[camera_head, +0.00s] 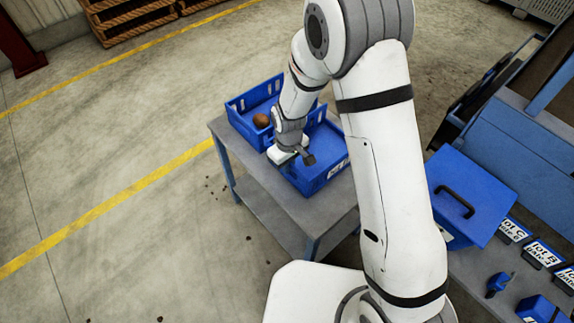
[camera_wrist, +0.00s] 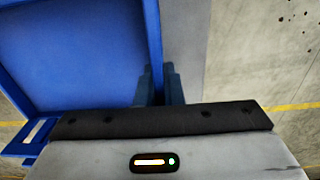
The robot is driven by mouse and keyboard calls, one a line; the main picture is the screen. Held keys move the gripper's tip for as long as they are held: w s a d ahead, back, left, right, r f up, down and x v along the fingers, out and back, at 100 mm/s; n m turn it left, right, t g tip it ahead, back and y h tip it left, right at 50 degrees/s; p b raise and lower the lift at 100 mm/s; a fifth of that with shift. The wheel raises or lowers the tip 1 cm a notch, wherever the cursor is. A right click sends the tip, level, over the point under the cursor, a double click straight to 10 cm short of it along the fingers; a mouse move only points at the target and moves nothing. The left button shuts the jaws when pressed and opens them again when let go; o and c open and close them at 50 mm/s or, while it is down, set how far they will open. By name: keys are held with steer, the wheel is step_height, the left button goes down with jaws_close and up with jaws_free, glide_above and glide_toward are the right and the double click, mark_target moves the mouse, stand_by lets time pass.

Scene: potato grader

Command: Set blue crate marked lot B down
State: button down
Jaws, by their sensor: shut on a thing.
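A blue crate (camera_head: 318,183) with a white label on its front wall is at the grey table's right part. The label's text is too small to read, so I cannot confirm lot B. My gripper (camera_head: 303,156) is shut on this crate's left wall. In the wrist view, the wall of the crate (camera_wrist: 153,35) runs between the two fingers of my gripper (camera_wrist: 160,82), and the visible floor inside is empty. The crate looks level, but I cannot tell whether it touches the tabletop.
A second blue crate (camera_head: 240,122) holding a brown potato (camera_head: 261,121) stands close behind. The grey table (camera_head: 262,183) has bare top at the front left. A blue box with a black handle (camera_head: 470,190) and lot signs (camera_head: 541,253) stand at right.

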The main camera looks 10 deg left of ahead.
steer(key=shift+f, duration=0.3)
steer(key=c, duration=1.6)
jaws_free()
steer(key=shift+o, duration=0.2)
step_height(320, 180, up, 12)
steer(key=shift+d+r+p, duration=0.1)
steer(key=shift+r+p, duration=0.1)
steer(key=shift+p, duration=0.1)
steer(key=s+d+r+m+t, duration=0.1)
steer(key=s+d+r+m, duration=0.3)
steer(key=d+r, duration=0.45)
steer(key=s+d+r+m+t, duration=0.1)
steer(key=s+d+r+m, duration=0.3)
steer(key=d, duration=0.7)
steer(key=s+d+r+m, duration=0.2)
steer(key=s+d+r, duration=0.1)
steer(key=s+d, duration=0.2)
steer(key=shift+s+d+r, duration=0.2)
steer(key=shift+s+r, duration=0.1)
steer(key=shift+s, duration=0.4)
